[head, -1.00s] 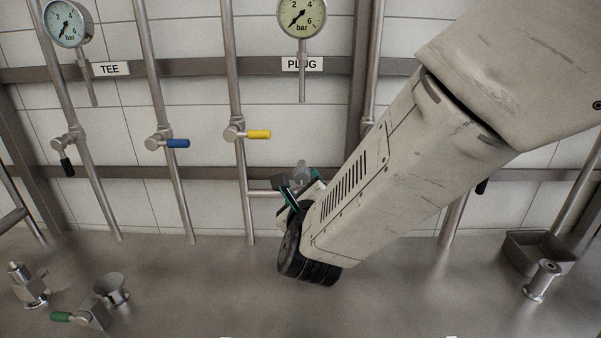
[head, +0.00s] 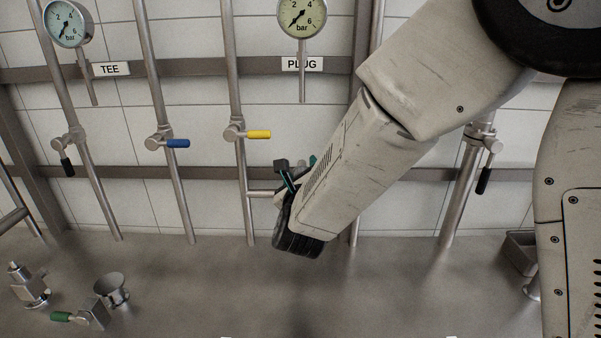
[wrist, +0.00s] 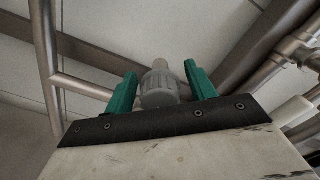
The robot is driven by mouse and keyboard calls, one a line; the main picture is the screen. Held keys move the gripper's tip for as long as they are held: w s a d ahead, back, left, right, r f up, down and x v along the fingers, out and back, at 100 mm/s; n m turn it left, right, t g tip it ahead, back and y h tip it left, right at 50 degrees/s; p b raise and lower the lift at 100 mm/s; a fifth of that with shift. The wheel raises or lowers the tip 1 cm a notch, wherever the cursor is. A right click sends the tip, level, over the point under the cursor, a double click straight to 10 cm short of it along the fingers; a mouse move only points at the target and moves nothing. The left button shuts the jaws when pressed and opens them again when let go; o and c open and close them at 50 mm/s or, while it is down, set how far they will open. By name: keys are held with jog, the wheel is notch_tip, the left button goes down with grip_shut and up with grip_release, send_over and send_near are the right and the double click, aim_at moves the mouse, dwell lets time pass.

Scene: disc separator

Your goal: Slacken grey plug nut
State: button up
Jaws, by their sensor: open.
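The grey plug nut (wrist: 158,90) is a ribbed grey collar with a paler stub above it, in the middle of the wrist view. My gripper (wrist: 160,82) is open, with one teal finger on each side of the nut. A gap shows between the nut and each finger, wider on the right. In the head view my gripper (head: 293,174) is at the short side pipe below the PLUG label (head: 302,64). The nut is hidden or too small to tell there, behind my gripper and wrist.
A yellow-handled valve (head: 257,134) and a blue-handled valve (head: 176,143) are on pipes to the left. A black-handled valve (head: 484,180) is at the right. Loose fittings, including a green-handled valve (head: 92,314), lie on the bench (head: 190,290); its middle is clear.

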jog(key=shift+c, duration=0.2)
jog(key=c, duration=0.9)
jog(key=shift+a, duration=0.1)
